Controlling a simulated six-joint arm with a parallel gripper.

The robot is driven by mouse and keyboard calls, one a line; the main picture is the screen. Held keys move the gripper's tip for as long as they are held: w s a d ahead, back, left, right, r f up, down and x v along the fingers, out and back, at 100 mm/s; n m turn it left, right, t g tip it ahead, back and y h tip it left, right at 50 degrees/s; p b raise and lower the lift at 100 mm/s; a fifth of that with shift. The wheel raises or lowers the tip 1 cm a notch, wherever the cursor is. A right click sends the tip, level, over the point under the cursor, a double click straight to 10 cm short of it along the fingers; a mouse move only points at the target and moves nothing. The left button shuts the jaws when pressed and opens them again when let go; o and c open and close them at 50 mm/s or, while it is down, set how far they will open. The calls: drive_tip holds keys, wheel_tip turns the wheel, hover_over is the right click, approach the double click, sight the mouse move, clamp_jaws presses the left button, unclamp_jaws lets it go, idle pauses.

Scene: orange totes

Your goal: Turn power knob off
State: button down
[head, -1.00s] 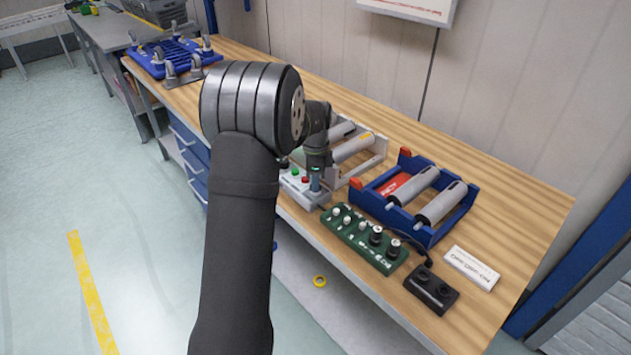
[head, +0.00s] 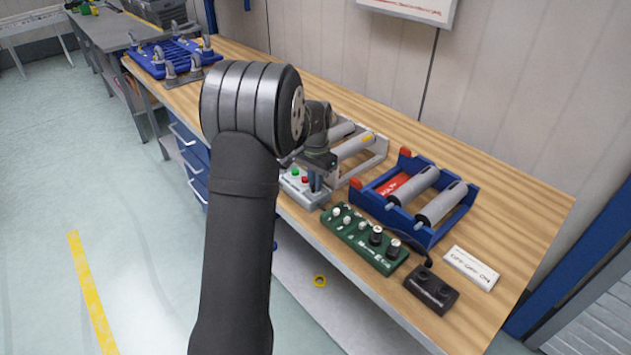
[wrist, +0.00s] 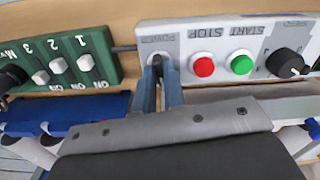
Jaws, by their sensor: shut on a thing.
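The power knob (wrist: 157,60) is a small dark knob at the POWER label on the light grey control box (wrist: 185,77) in the wrist view. My gripper (wrist: 160,76) points down at the box with its two blue-grey fingers close together on either side of the knob, shut on it. The fingers hide most of the knob, so its pointing direction cannot be told. In the head view my gripper (head: 316,185) is at the right end of the control box (head: 295,190), and the knob is hidden there.
Beside the knob are a red button (wrist: 203,66), a green button (wrist: 241,64) and a black dial (wrist: 287,62). A green switch box (head: 362,240) stands to the right. A blue roller stand (head: 415,195) and a grey roller stand (head: 370,160) are behind.

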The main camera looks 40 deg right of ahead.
drive_tip(key=n, duration=0.7)
idle(0.6)
drive_tip(key=c, duration=1.5)
unclamp_jaws()
wheel_tip(320, 180, up, 18)
drive_tip(key=shift+f, duration=0.25)
wheel_tip(320, 180, down, 18)
drive_tip(key=shift+r, duration=0.2)
